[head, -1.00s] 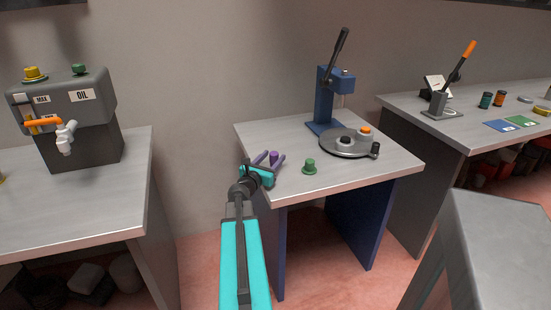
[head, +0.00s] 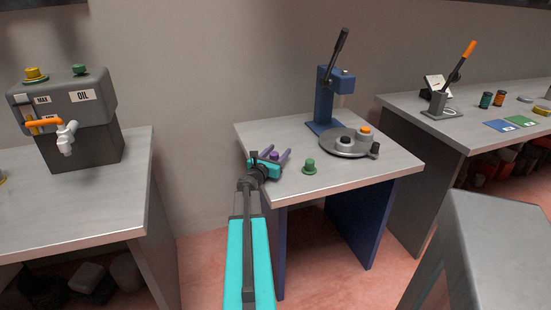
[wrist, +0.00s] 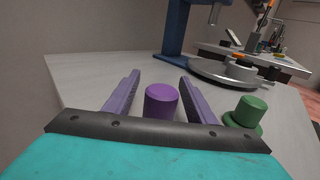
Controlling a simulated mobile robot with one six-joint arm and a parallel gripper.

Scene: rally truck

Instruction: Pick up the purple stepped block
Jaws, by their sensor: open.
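The purple stepped block (wrist: 162,101) stands upright on the table between the two purple fingers of my gripper (wrist: 153,88) in the wrist view. Its round top shows; its lower part is hidden by my gripper's dark front edge. My gripper is open, with a gap on each side of the block; the gap on the left looks a little wider. In the head view, the purple block shows small between the fingers of my gripper (head: 272,153), at the left part of the middle table.
A green stepped block (head: 310,166) stands just right of my gripper. Behind it are a blue lever press (head: 326,100) and a round grey turntable (head: 350,147) with pieces on it. The middle table (head: 270,128) is clear at the back left.

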